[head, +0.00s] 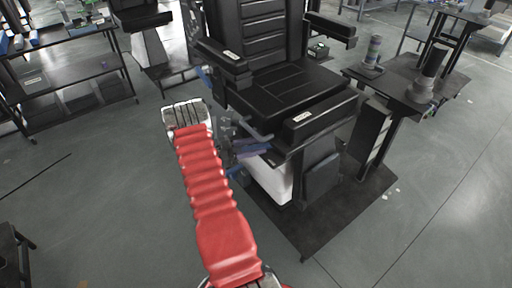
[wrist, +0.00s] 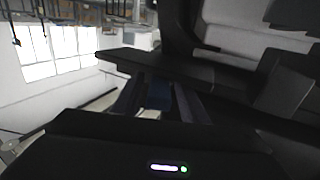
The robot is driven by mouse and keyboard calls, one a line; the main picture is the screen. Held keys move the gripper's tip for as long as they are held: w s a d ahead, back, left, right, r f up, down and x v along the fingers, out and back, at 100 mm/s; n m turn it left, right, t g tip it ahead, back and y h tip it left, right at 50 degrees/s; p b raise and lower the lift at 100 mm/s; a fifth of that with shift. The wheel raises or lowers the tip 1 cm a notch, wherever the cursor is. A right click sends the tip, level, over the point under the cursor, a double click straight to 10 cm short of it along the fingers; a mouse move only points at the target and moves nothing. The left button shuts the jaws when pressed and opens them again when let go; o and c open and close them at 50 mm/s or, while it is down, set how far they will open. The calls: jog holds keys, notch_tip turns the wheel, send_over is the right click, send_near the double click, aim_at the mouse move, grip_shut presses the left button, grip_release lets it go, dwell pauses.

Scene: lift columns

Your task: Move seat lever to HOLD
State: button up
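A black padded seat (head: 285,92) with armrests stands on a pale base in the head view. Several blue lever-like parts show along its left side, one blue bar (head: 205,76) near the left armrest and others lower down. My red-sleeved arm reaches toward that side, and my gripper (head: 246,150) appears to be beside the lower blue parts, close to the seat's front left. In the wrist view a blue part (wrist: 159,96) shows between dark pieces. I cannot tell which blue part is the seat lever, its setting, or whether my gripper touches it. No HOLD mark is readable.
A dark side table (head: 400,85) with cylindrical parts stands right of the seat. A second seat (head: 140,18) and a shelf rack (head: 65,85) stand at the back left. A dark mat (head: 335,225) lies under the seat. The grey floor at the front left is mostly clear.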

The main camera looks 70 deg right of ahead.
jog(key=v, duration=1.3)
jog(key=shift+w+a, duration=0.2)
jog(key=shift+w, duration=0.1)
dwell(0.4)
